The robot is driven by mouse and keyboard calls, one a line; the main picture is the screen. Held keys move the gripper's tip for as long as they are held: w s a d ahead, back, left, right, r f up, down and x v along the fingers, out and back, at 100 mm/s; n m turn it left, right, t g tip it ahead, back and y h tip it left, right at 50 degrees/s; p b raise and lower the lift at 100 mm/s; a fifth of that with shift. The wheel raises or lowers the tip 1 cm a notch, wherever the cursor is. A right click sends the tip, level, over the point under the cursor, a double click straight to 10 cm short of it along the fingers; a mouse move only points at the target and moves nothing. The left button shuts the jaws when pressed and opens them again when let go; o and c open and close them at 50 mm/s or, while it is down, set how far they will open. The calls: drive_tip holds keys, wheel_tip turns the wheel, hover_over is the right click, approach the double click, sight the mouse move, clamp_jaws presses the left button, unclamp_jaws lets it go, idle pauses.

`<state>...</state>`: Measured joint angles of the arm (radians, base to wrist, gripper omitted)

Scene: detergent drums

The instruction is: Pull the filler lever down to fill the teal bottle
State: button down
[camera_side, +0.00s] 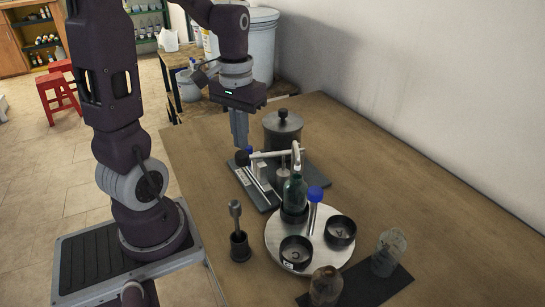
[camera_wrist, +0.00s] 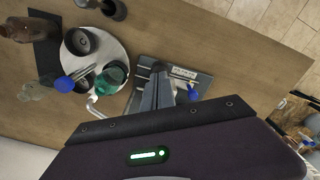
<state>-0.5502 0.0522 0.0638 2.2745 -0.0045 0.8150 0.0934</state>
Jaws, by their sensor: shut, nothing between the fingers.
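The teal bottle (camera_side: 295,192) stands upright in a black cup on a round pale turntable (camera_side: 277,240), under the white spout (camera_side: 297,152) of the filler. It also shows in the wrist view (camera_wrist: 113,75). The filler's dark base plate (camera_side: 262,198) carries a pale horizontal arm and a lever with a dark knob (camera_side: 242,158). My gripper (camera_side: 240,142) is shut and empty, pointing down just above the knob; whether it touches the knob I cannot tell. In the wrist view the gripper (camera_wrist: 158,80) covers part of the filler, and the lever is mostly hidden.
A dark lidded pot (camera_side: 283,130) stands behind the filler. A blue-topped post (camera_side: 315,196) and empty black cups (camera_side: 340,231) are on the turntable. A tool in a dark holder (camera_side: 238,235) stands near the front. The table's right side is clear.

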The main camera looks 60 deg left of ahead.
sight(238, 155)
drive_tip(key=shift+f, duration=0.1)
drive_tip(key=shift+f, duration=0.9)
drive_tip(key=shift+s+f, duration=0.25)
drive_tip(key=shift+f, duration=0.35)
drive_tip(key=shift+s+f, duration=0.25)
drive_tip(key=shift+f, duration=0.35)
drive_tip(key=shift+s+f, duration=0.15)
drive_tip(key=shift+f, duration=0.55)
drive_tip(key=shift+s+f, duration=0.15)
drive_tip(key=shift+f, duration=0.55)
drive_tip(key=shift+w+f, duration=0.15)
drive_tip(key=shift+f, duration=2.75)
drive_tip(key=shift+w, duration=0.1)
